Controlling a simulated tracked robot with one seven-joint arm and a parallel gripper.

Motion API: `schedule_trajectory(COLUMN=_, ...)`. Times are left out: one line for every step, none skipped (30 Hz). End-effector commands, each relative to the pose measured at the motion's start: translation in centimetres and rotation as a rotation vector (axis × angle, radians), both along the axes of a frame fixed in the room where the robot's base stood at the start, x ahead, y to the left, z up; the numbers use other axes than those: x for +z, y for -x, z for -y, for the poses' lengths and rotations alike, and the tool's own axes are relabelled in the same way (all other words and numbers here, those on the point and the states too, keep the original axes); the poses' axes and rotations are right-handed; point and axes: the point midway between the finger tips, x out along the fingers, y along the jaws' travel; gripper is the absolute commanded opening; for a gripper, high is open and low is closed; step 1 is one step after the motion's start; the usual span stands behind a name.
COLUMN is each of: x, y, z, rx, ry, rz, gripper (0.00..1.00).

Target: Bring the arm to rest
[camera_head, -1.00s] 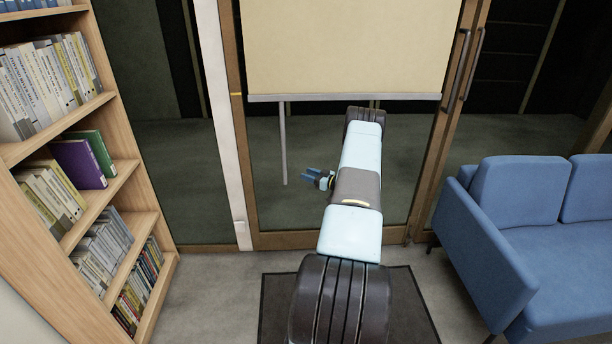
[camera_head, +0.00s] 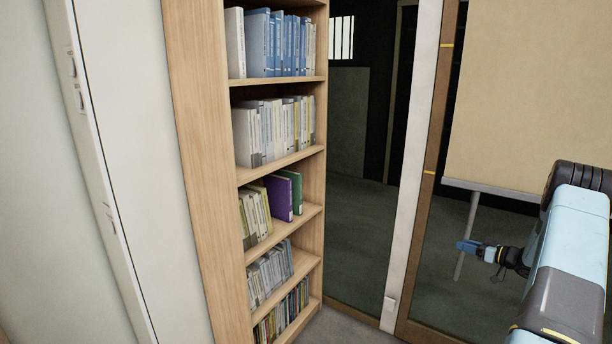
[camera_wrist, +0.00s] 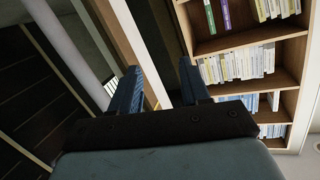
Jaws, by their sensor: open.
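My gripper (camera_head: 468,246) shows at the right of the head view, at the end of my pale blue and black arm. It points left, in front of the glass and the cream blind. In the wrist view its two blue fingers (camera_wrist: 160,90) stand apart with nothing between them. My gripper is open and empty, and touches nothing that I can see.
A wooden bookshelf (camera_head: 197,150) with several rows of books stands left of centre; it also shows in the wrist view (camera_wrist: 240,38). A white wall (camera_head: 140,190) is at the left. A cream blind (camera_head: 545,100) hangs at the right. Grey floor (camera_head: 335,328) shows at the bottom.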

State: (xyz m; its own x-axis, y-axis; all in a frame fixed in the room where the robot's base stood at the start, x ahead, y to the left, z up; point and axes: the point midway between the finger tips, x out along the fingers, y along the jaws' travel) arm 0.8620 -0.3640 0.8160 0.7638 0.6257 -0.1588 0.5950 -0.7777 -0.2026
Motion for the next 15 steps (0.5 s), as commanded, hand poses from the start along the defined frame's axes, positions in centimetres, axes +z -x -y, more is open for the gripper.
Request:
schedule_trajectory(x=2.1, y=-0.2, z=-1.6, rx=0.032, ry=0.001, rz=-0.028, gripper=0.46)
schedule_trajectory(x=3.0, y=-0.2, z=-2.4, rx=0.048, ry=-0.001, rz=-0.050, gripper=0.46)
schedule_trajectory(x=4.3, y=-0.2, z=-3.5, rx=0.069, ry=-0.004, rz=-0.079, gripper=0.46)
schedule_trajectory(x=5.3, y=-0.1, z=-4.4, rx=0.085, ry=-0.003, rz=-0.100, gripper=0.46)
schedule_trajectory(x=6.2, y=0.0, z=-5.3, rx=0.101, ry=-0.004, rz=-0.121, gripper=0.46)
schedule_trajectory(x=7.5, y=0.1, z=-6.4, rx=0.118, ry=-0.003, rz=-0.151, gripper=0.46)
schedule_trajectory(x=8.3, y=0.3, z=-7.2, rx=0.132, ry=-0.002, rz=-0.173, gripper=0.46)
schedule_trajectory(x=9.2, y=0.5, z=-8.1, rx=0.145, ry=0.001, rz=-0.194, gripper=0.46)
schedule_trajectory(x=10.4, y=0.7, z=-9.2, rx=0.161, ry=0.003, rz=-0.223, gripper=0.46)
schedule_trajectory(x=11.2, y=1.0, z=-10.1, rx=0.172, ry=0.006, rz=-0.245, gripper=0.46)
schedule_trajectory(x=12.0, y=1.2, z=-10.9, rx=0.184, ry=0.010, rz=-0.268, gripper=0.46)
schedule_trajectory(x=13.1, y=1.6, z=-12.0, rx=0.195, ry=0.014, rz=-0.297, gripper=0.46)
schedule_trajectory(x=14.0, y=1.9, z=-12.8, rx=0.204, ry=0.020, rz=-0.319, gripper=0.46)
schedule_trajectory(x=14.8, y=2.3, z=-13.6, rx=0.213, ry=0.025, rz=-0.341, gripper=0.46)
schedule_trajectory(x=15.8, y=2.8, z=-14.7, rx=0.223, ry=0.031, rz=-0.369, gripper=0.46)
